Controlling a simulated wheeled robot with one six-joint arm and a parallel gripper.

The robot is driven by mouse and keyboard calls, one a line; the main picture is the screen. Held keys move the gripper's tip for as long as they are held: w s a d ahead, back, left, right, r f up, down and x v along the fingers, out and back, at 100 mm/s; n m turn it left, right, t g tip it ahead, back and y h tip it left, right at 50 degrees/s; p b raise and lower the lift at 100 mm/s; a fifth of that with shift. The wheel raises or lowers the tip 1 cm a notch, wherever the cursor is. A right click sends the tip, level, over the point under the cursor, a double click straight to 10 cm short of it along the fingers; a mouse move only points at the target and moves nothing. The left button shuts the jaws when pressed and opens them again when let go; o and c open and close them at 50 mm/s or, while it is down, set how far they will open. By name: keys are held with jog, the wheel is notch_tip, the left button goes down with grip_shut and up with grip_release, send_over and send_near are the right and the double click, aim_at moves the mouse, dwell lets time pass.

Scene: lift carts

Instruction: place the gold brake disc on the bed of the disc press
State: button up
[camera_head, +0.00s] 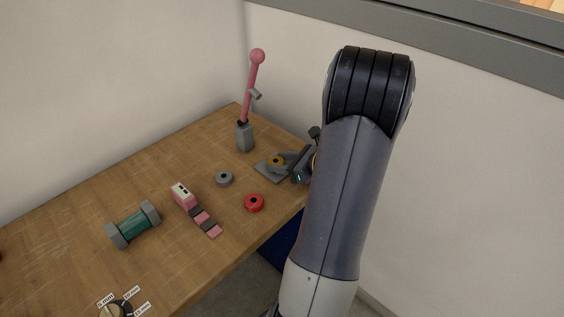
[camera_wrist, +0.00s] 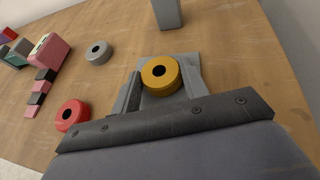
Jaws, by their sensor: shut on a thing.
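The gold brake disc (camera_head: 276,161) is between the fingers of my gripper (camera_head: 284,162), which is shut on it. In the wrist view the gold disc (camera_wrist: 158,77) lies flat, its dark hole facing up. A flat grey plate (camera_head: 268,174), which looks like the press bed, is under the disc; it also shows in the wrist view (camera_wrist: 195,62). I cannot tell whether the disc touches the plate or is held just above it. A grey block with a pink lever (camera_head: 245,137) stands upright behind the plate. My arm hides the area to the right.
A red disc (camera_head: 254,203) and a grey disc (camera_head: 224,178) lie on the wooden table (camera_head: 150,180). A pink and black stepped piece (camera_head: 196,212), a teal and grey cylinder (camera_head: 133,224) and a dial (camera_head: 116,309) are further left. Walls close off the back.

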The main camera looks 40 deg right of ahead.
jog(key=shift+f, duration=0.25)
jog(key=o, duration=1.1)
jog(key=shift+r, duration=0.1)
jog(key=shift+r, duration=0.2)
jog(key=v, duration=1.2)
jog(key=shift+f, duration=0.1)
